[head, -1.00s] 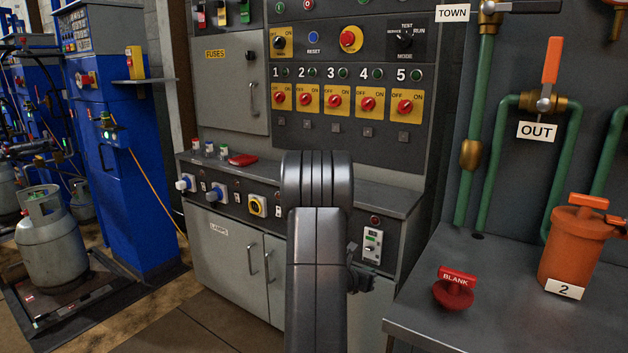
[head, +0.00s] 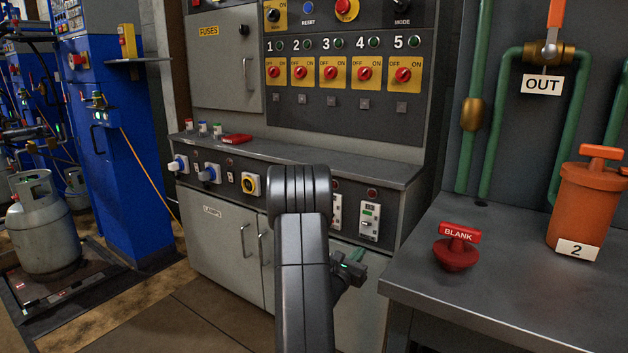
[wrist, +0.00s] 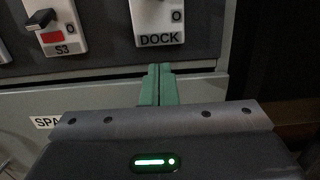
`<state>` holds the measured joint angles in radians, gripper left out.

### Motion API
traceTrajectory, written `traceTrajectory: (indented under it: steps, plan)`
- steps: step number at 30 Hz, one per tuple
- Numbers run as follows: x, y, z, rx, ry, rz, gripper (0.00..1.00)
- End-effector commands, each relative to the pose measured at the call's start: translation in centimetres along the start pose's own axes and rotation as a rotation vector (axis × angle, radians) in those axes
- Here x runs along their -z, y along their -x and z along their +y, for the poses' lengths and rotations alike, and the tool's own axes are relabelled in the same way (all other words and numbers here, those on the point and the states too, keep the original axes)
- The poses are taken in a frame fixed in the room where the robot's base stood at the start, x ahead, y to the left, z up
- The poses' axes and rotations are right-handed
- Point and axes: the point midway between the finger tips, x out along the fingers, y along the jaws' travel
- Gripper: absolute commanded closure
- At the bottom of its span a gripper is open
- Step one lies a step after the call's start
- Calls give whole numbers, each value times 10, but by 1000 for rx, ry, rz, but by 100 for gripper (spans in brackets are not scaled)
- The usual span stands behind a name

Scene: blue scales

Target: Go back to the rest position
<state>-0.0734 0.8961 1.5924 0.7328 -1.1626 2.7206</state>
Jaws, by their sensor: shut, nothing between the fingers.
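My gripper (head: 356,262) shows in the head view just right of my dark arm link, in front of the grey lower cabinet. Its green fingers are pressed together and hold nothing. In the wrist view the shut fingers (wrist: 158,72) point at the cabinet front, below the DOCK switch (wrist: 157,18) and the S3 switch (wrist: 56,22). Whether the fingertips touch the cabinet front cannot be told. My arm link hides part of the cabinet and the ledge front in the head view.
A steel bench (head: 480,308) at right carries a red BLANK plug (head: 457,250) and an orange canister (head: 585,205). The cabinet ledge (head: 370,168) holds a red object (head: 231,139). A gas cylinder (head: 42,228) stands at left. The floor (head: 185,315) before the cabinet is clear.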

Motion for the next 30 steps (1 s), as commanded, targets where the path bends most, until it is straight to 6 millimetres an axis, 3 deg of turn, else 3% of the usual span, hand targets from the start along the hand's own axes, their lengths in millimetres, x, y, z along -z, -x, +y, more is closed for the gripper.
traceTrajectory:
  steps: [6, 12, 25, 30]
  plan:
    - [-5, 39, 1, -2, 1, 0, 100]
    - [-4, 58, 0, -1, 0, 0, 100]
    - [-4, 61, 0, 1, -1, 0, 100]
    - [-3, 51, -1, 3, -2, 0, 100]
